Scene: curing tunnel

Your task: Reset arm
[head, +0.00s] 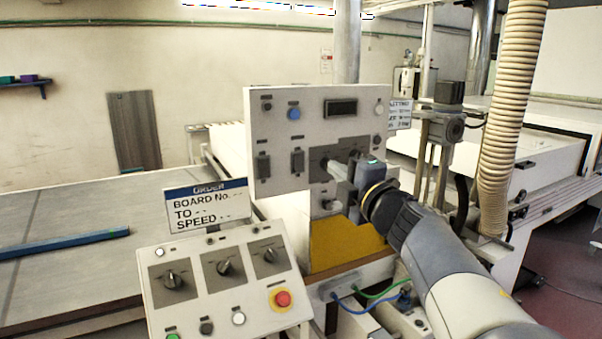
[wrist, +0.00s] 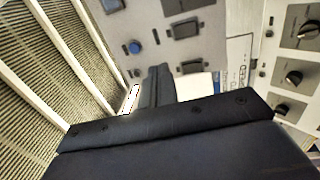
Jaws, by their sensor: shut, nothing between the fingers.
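My gripper (head: 330,165) is in front of the upright grey control panel (head: 262,210), with its fingers pointing left toward the panel's lower middle. The fingers are shut with nothing between them. In the wrist view my gripper (wrist: 158,72) shows as dark fingers close together, with panel switches beyond. Whether the fingertips touch the panel cannot be told. My arm reaches in from the lower right of the head view, bent toward the panel.
A sloped console (head: 210,322) with knobs and a red stop button (head: 282,298) stands in front at lower left. An order sign (head: 207,204) rises behind it. A ribbed hose (head: 505,120) hangs right of my arm. A wide table (head: 80,235) fills the left.

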